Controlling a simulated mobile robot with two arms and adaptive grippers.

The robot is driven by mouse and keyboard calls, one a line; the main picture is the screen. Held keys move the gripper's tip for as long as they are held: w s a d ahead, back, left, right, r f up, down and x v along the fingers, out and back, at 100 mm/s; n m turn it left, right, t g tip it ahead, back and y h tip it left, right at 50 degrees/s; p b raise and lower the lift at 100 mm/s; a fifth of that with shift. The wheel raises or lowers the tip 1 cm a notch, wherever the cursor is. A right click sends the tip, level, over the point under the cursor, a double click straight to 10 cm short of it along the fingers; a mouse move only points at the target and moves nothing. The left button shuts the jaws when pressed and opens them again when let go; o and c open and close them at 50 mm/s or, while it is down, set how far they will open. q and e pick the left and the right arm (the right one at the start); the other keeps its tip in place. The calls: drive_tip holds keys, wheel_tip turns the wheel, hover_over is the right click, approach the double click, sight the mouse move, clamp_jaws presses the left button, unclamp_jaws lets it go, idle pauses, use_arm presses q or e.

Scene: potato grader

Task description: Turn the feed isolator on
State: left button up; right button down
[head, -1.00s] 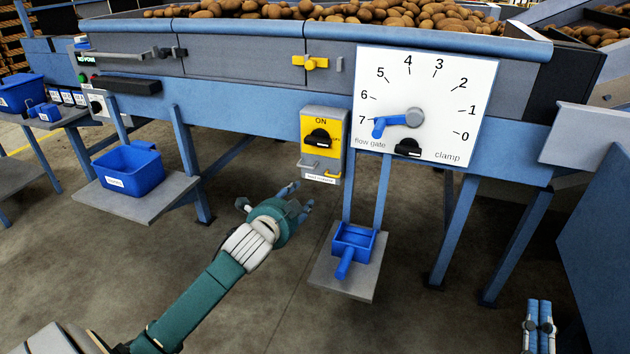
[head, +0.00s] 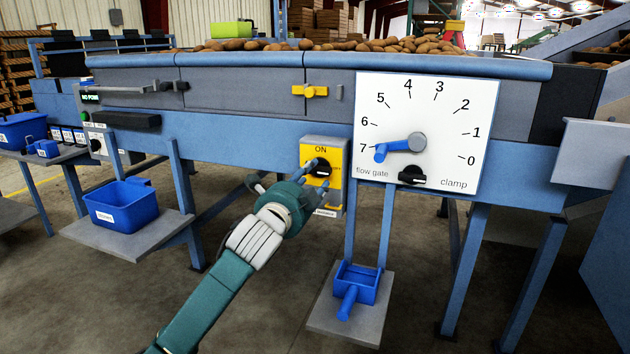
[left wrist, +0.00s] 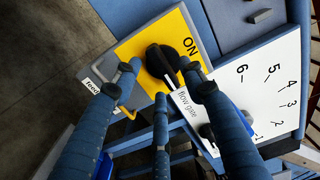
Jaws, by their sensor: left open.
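The feed isolator is a yellow and grey box (head: 334,152) on the blue frame, marked ON at its top. Its black rotary knob (head: 319,167) sits on the yellow face; it also shows in the left wrist view (left wrist: 162,64). My left gripper (head: 312,183) is in front of the isolator's lower part. Its fingers are open and spread around the knob in the left wrist view, and I cannot tell whether they touch it. The fingers partly cover the box's lower half. My right gripper is not in view.
The white flow gate dial (head: 450,110) with a blue pointer (head: 392,148) and black clamp knob (head: 412,174) is close on the right. A blue scoop (head: 357,282) lies on a low shelf below. A blue bin (head: 122,204) stands on a shelf at left.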

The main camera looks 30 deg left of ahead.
use_arm(q)
drive_tip(key=shift+x, duration=1.25)
clamp_jaws()
